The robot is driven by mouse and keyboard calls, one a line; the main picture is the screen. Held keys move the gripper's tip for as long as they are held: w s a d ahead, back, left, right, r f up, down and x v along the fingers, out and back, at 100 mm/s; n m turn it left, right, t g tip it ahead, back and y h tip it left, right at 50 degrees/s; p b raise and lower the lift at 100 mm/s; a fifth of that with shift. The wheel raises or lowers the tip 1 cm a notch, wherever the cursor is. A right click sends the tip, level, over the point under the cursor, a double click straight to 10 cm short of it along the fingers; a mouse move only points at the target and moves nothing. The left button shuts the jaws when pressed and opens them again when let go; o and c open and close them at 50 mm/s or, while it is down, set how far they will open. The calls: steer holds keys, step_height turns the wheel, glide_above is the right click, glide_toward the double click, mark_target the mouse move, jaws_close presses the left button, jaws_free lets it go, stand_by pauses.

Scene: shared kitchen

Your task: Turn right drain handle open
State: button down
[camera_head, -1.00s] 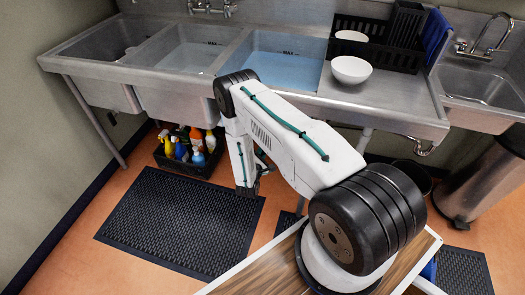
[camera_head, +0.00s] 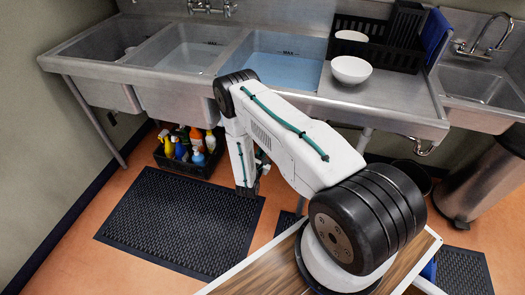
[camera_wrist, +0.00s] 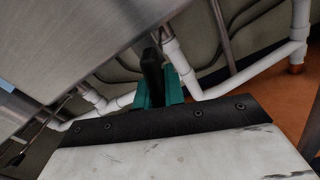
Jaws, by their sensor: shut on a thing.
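In the wrist view, my gripper (camera_wrist: 158,92) has its teal fingers closed on either side of a dark upright handle (camera_wrist: 151,66) under the sink. I take this to be the right drain handle; its far end and its joint with the drain are hidden. A second thin rod with a dark tip (camera_wrist: 17,160) shows at the left edge, apart from my gripper. In the head view, my arm reaches down in front of the sink, and the handle is hidden below the basins. The right basin (camera_head: 306,45) holds bluish water.
White drain pipes (camera_wrist: 186,68) run close behind and beside my fingers. The steel basin underside (camera_wrist: 70,45) is near at upper left. A white bowl (camera_head: 351,69) stands on the drainboard. A black crate of bottles (camera_head: 188,168) and a black floor mat (camera_head: 165,220) lie below.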

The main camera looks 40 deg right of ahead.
stand_by(0.3)
steer(key=c, duration=1.5)
jaws_free()
steer(key=shift+a, duration=0.15)
steer(key=v, duration=0.7)
steer(key=shift+s+a, duration=0.25)
